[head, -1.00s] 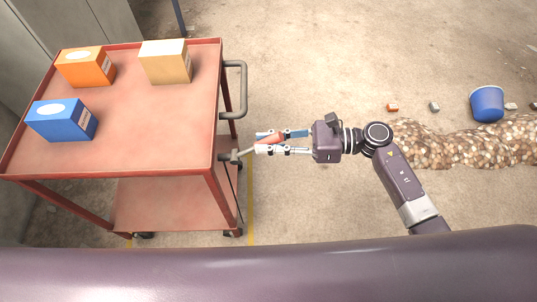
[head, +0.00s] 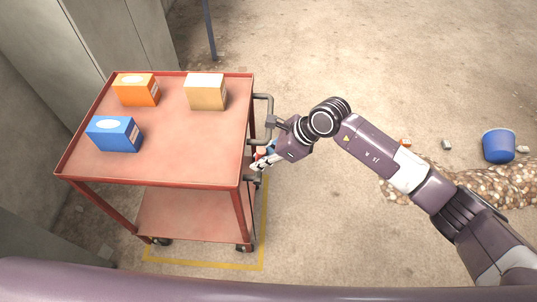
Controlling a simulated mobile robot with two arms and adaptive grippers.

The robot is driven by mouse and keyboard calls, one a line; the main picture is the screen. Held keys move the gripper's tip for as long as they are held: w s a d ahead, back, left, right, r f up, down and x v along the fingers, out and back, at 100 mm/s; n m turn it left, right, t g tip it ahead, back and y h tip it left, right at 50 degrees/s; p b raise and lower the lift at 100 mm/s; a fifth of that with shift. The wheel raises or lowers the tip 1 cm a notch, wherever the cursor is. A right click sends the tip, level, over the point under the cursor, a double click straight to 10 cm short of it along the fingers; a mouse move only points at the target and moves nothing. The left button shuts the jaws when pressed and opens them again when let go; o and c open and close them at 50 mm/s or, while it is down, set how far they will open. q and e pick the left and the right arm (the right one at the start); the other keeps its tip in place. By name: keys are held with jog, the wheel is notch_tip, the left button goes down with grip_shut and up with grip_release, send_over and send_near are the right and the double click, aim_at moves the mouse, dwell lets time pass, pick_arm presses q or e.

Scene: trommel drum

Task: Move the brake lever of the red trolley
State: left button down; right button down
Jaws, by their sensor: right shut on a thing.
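The red trolley (head: 180,140) stands at the left, with a grey push handle (head: 270,110) on its right side. The brake lever, with a reddish grip (head: 261,153), is at the trolley's right side below the handle. My right gripper (head: 262,161) is shut on the lever's grip, close against the trolley's right edge and pointing down and left. The fingers and the gripper body hide much of the lever. My left gripper is not in view.
An orange box (head: 136,90), a tan box (head: 206,92) and a blue box (head: 114,134) stand on the trolley's top. A blue bucket (head: 498,146) and a gravel heap (head: 480,186) are at the right. Yellow floor lines (head: 205,266) border the trolley. Grey cabinets stand behind it.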

jog(key=shift+a+r+h, duration=0.15)
jog(key=shift+a+h, duration=0.25)
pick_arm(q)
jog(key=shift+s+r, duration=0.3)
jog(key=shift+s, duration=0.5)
pick_arm(e)
jog(key=shift+a, duration=0.2)
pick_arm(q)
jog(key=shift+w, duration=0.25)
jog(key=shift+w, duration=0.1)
pick_arm(e)
jog(key=c, duration=1.8)
grip_release()
jog(key=shift+o, duration=0.2)
jog(key=v, duration=1.1)
jog(key=shift+r, duration=0.4)
